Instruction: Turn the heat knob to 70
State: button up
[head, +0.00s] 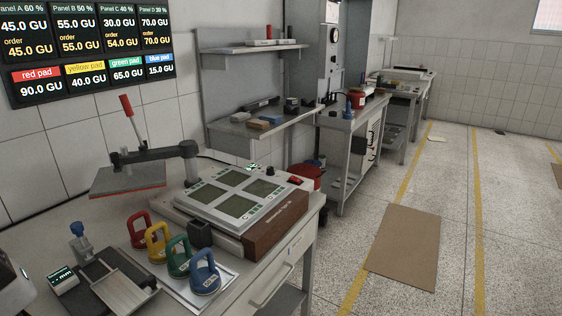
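I cannot make out a knob clearly marked as heat in the head view. The workbench holds a flat device (247,233) with a brown front and several square panels on top. A press arm with a red handle (126,106) reaches over a reddish plate (127,182). A grey cabinet farther back carries a round dark dial (333,35), too small to read. My gripper is not in view.
Red (138,231), yellow (157,240), green (178,257) and blue (204,273) handled pads stand at the bench's front. A small scale (63,276) is at left. A wall display (88,45) shows numbers. Open floor lies right, with a brown mat (405,245).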

aim_at(269, 170)
jog(key=i+l, duration=0.45)
jog(key=l, duration=0.15)
jog(key=i+l, duration=0.45)
jog(key=l, duration=0.15)
jog(key=i+l, duration=0.45)
jog(key=l, duration=0.15)
jog(key=i+l+u, duration=0.1)
jog(key=i+l, duration=0.2)
jog(key=l, duration=0.15)
jog(key=i+l+u, duration=0.15)
jog(key=i+l, duration=0.15)
jog(key=l, duration=0.15)
